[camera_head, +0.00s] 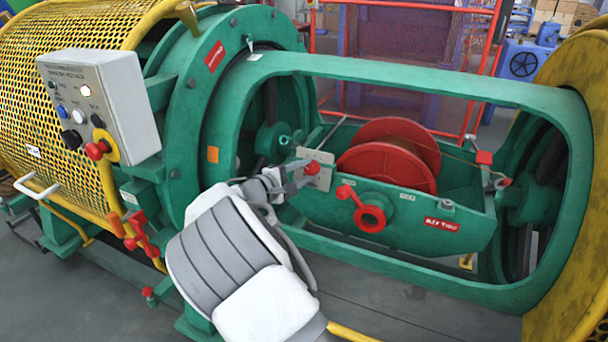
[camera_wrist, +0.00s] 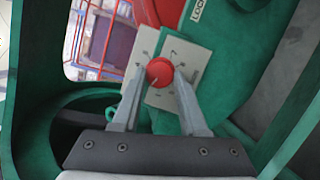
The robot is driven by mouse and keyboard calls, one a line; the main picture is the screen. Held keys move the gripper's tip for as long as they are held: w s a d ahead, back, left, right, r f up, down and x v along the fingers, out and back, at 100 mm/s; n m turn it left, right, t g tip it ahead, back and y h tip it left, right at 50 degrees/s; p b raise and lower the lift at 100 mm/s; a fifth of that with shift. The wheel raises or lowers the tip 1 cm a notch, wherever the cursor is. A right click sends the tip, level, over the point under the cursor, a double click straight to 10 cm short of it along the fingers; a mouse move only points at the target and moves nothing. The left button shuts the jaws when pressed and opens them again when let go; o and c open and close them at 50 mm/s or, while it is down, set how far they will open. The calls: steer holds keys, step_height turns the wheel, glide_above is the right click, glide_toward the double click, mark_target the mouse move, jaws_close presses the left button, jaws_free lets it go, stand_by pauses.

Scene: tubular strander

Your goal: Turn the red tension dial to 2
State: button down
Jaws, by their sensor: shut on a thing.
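The red tension dial (camera_wrist: 159,71) is a round knob on a pale square plate (camera_wrist: 198,62) with small dark marks around it. A thin light line on the dial's face points to the lower left in the wrist view; I cannot read the number it meets. In the head view the dial (camera_head: 312,168) stands out from the plate (camera_head: 322,157) at the left end of the green cradle. My gripper (camera_wrist: 161,75) is shut on the dial, one finger on each side. In the head view my gripper (camera_head: 298,177) reaches it from the left, and my wrist hides the area below.
A red spool (camera_head: 390,158) sits in the cradle, with a red crank handle (camera_head: 370,215) on the cradle's front. The green frame (camera_head: 400,72) surrounds the opening around my arm. A grey control box (camera_head: 130,100) stands at the left.

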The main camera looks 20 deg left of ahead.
stand_by(0.5)
steer(key=shift+c, duration=2.2)
jaws_free()
steer(key=shift+s+a, duration=0.1)
steer(key=p+v, duration=0.4)
steer(key=v, duration=1.3)
steer(key=shift+s, duration=0.1)
